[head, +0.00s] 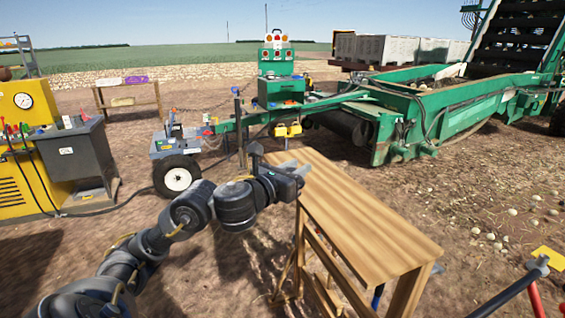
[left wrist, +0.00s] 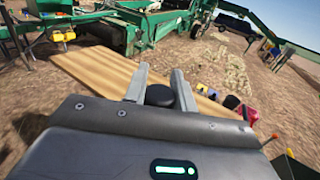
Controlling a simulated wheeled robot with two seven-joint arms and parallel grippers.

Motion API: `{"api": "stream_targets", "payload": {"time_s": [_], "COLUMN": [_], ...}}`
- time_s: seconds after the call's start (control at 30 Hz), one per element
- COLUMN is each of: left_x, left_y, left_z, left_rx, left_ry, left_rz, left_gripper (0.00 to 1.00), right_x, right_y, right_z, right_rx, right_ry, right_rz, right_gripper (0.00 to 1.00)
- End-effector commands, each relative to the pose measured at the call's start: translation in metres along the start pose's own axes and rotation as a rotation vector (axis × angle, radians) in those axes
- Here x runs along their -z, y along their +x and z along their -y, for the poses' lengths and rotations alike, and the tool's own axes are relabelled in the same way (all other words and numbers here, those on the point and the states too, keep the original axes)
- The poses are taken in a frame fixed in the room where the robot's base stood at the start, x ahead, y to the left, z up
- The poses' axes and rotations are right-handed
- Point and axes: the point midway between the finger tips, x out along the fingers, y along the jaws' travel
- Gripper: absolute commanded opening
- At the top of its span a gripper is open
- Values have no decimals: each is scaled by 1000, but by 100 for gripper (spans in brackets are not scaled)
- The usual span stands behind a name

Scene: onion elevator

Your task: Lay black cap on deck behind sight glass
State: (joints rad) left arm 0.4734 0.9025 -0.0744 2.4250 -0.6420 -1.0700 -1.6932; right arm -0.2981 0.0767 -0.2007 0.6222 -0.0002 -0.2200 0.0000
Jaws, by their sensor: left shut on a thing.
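My left gripper (head: 283,165) is above the far left end of the wooden table in the head view. In the left wrist view my left gripper (left wrist: 164,85) has its two grey fingers shut on a round black cap (left wrist: 161,95), held low between them. The cap cannot be made out in the head view. A small grey deck (head: 174,146) with several fittings stands beyond the gripper to the left, over a wheel. I cannot tell which fitting, if any, is the sight glass. My right gripper is not in view.
The wooden table (head: 375,225) is bare in the head view. A green drawbar (head: 330,100) and conveyor machine (head: 430,110) stand behind it. A yellow unit (head: 25,105) and dark cabinet (head: 82,153) stand at left. Open soil lies between cabinet and table.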

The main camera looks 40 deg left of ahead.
Motion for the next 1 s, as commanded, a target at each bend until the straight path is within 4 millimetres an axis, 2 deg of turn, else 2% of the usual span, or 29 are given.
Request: {"api": "stream_targets", "payload": {"time_s": [0.07,0.27,0.37,0.53,0.7,0.8,1.0], "left_x": [12,45,67,117,168,188,204], "left_y": [0,-7,-16,-43,-75,-88,-99], "left_z": [18,63,84,117,134,137,138], "left_rx": [73,257,346,476,518,515,505], "left_ry": [-8,-9,-9,-13,-12,-8,-2], "left_rz": [-5,-5,-5,-9,-8,-5,0], "left_gripper": [0,0,0,0,0,0,0], "right_x": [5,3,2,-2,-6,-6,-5], "right_y": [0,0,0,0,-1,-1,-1], "right_z": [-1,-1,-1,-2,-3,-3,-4], "right_rx": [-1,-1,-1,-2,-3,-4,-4], "right_ry": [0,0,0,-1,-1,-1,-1], "right_rz": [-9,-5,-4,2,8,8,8], "right_gripper": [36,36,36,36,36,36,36]}}
